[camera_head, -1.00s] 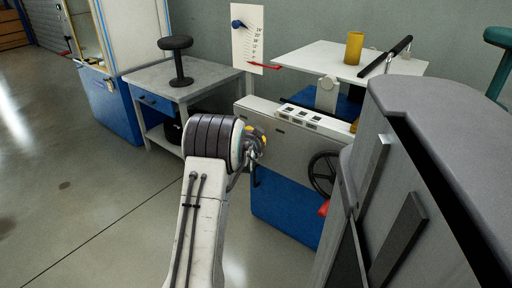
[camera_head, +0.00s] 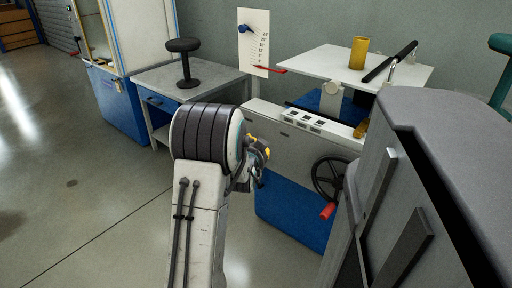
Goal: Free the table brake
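A machine with a pale front panel and blue base (camera_head: 288,212) stands ahead. Its white table (camera_head: 318,57) is raised on a post and carries a yellow cylinder (camera_head: 358,53) and a bar with a black grip (camera_head: 390,62). A black handwheel (camera_head: 326,178) with a red handle (camera_head: 327,212) is on the front. A small yellow-brown part (camera_head: 361,129) shows at the right end of the panel; I cannot tell which part is the brake. My gripper (camera_head: 258,165) is left of the handwheel, apart from it, mostly hidden behind my wrist, so its opening is unclear.
A white scale board (camera_head: 253,40) with a red pointer (camera_head: 270,69) is behind the machine. A grey workbench (camera_head: 205,78) with a black stool-like object (camera_head: 184,62) stands left. A large grey chair-like body (camera_head: 440,110) fills the right foreground. The floor at left is clear.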

